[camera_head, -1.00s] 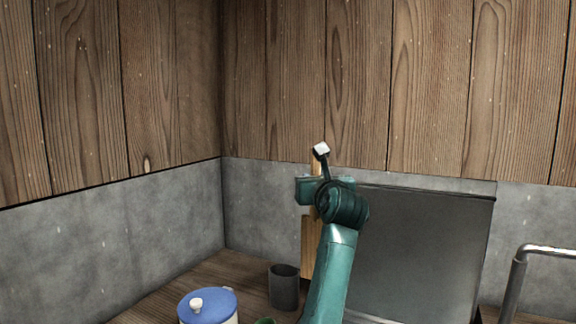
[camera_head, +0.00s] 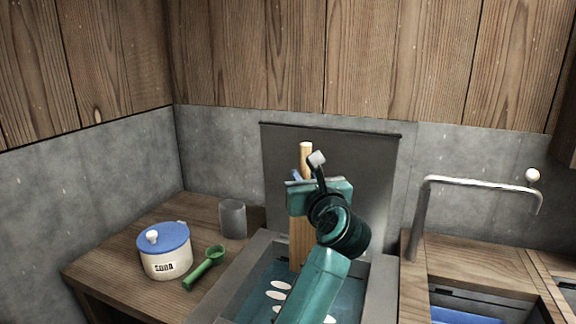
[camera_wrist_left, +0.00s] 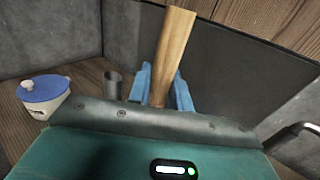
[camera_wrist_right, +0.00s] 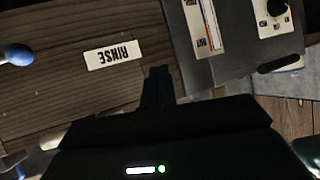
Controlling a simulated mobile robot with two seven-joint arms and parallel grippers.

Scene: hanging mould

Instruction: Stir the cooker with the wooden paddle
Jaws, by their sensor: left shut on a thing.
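My left gripper (camera_head: 300,182) is shut on the wooden paddle (camera_head: 306,155), which stands nearly upright. In the left wrist view the paddle's handle (camera_wrist_left: 172,50) rises between the blue fingers (camera_wrist_left: 163,88). The pale lower part of the paddle reaches down to the teal contents of the grey-rimmed cooker (camera_head: 236,272); whether its tip is under the surface I cannot tell. White oval pieces show in the contents. My left arm covers part of the cooker. My right gripper (camera_wrist_right: 158,85) shows only in the right wrist view, its dark fingers together and empty.
Left of the cooker are a blue-lidded SODA pot (camera_head: 165,252), a green scoop (camera_head: 206,267) and a grey cup (camera_head: 232,219). A dark panel (camera_head: 345,165) stands behind. A metal pipe (camera_head: 470,184) rises at right. The right wrist view shows a RINSE label (camera_wrist_right: 114,54).

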